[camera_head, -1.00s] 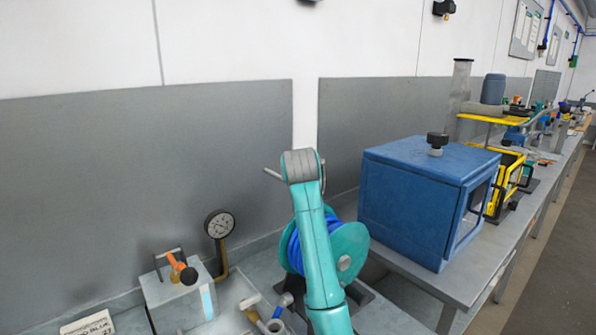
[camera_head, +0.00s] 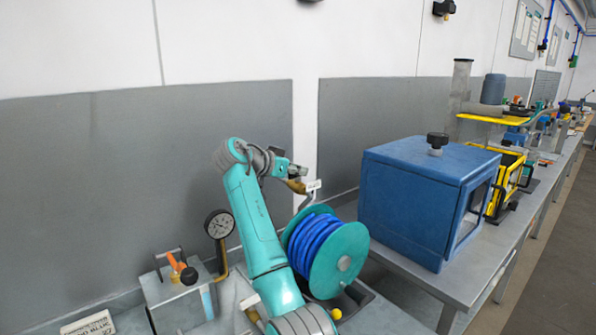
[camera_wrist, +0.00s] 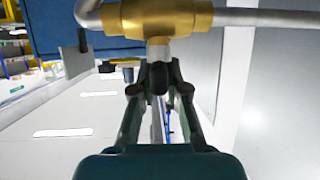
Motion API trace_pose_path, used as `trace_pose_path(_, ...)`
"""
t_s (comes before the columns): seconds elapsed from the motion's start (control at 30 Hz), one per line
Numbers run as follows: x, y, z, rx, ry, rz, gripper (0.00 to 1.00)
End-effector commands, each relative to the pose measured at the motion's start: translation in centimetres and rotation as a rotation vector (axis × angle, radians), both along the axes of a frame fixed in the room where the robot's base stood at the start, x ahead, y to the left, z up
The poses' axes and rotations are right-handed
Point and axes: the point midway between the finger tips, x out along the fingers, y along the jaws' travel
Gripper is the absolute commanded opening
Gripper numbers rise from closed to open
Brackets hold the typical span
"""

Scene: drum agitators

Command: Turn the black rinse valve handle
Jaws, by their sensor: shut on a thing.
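The brass rinse valve (camera_wrist: 160,16) sits on a silver pipe across the top of the wrist view. Its short silver stem (camera_wrist: 158,50) points down to my gripper (camera_wrist: 158,80). My gripper's dark fingers are shut at the end of this stem, on the black handle, which is mostly hidden between them. In the head view the brass valve (camera_head: 297,186) is small, above the blue hose reel, with my gripper (camera_head: 283,172) against it.
The teal reel with blue hose (camera_head: 340,255) stands just below. A large blue box (camera_head: 415,205) is on the bench to the right. A pressure gauge (camera_head: 219,224) and a grey box with an orange lever (camera_head: 178,298) are at left. The grey wall is close behind.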

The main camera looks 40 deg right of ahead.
Motion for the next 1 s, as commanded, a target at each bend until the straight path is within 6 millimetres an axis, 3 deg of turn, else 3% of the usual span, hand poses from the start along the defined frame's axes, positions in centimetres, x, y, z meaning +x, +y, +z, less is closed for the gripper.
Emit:
trace_pose_path(0.77,-0.03,0.0,-0.29,0.005,0.003,-0.102,0.0)
trace_pose_path(0.8,-0.03,-0.01,-0.3,0.005,0.003,-0.102,0.21)
trace_pose_path(0.87,-0.03,-0.01,-0.27,0.005,0.003,-0.102,0.36)
trace_pose_path(1.0,-0.01,-0.01,-0.18,0.003,0.003,-0.101,0.39)
